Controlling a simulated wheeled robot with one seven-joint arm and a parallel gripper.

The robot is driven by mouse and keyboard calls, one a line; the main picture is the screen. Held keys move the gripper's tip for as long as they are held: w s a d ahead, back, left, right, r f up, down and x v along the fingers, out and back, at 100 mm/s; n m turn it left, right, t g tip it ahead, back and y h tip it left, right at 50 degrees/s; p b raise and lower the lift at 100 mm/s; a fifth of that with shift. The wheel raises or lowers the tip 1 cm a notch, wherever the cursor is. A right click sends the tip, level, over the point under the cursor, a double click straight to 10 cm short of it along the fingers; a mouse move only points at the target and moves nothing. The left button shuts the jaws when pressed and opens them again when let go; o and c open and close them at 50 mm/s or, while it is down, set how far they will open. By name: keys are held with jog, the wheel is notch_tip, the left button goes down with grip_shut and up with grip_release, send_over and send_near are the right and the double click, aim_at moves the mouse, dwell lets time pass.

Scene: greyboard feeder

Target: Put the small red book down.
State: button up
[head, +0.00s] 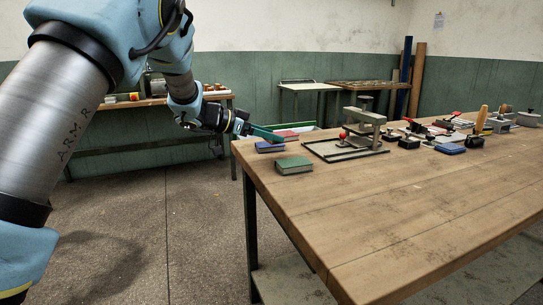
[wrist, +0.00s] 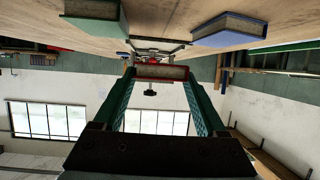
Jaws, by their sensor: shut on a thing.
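My gripper (head: 272,134) reaches in from the left over the far left corner of the workbench. Its green fingers are shut on the small red book (head: 288,135). In the wrist view the red book (wrist: 161,72) sits between the two fingertips, one at each end, with its pale page edge facing the camera. The head view does not clearly show whether the book touches the bench top or hangs just above it.
A blue book (head: 270,147) and a green book (head: 294,165) lie nearby on the wooden workbench (head: 400,215). A press-like fixture (head: 350,140) stands to their right. Several tools and small blocks line the far right. The bench front is clear.

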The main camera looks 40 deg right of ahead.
aim_at(269, 161)
notch_tip(269, 161, down, 4)
jog(key=shift+f+p, duration=0.3)
jog(key=shift+p, duration=0.1)
jog(key=shift+f, duration=0.5)
jog(key=shift+f, duration=0.1)
jog(key=o, duration=1.3)
jog(key=shift+f, duration=0.15)
jog(key=shift+f+b, duration=0.15)
jog(key=shift+b, duration=0.55)
jog(key=v, duration=1.1)
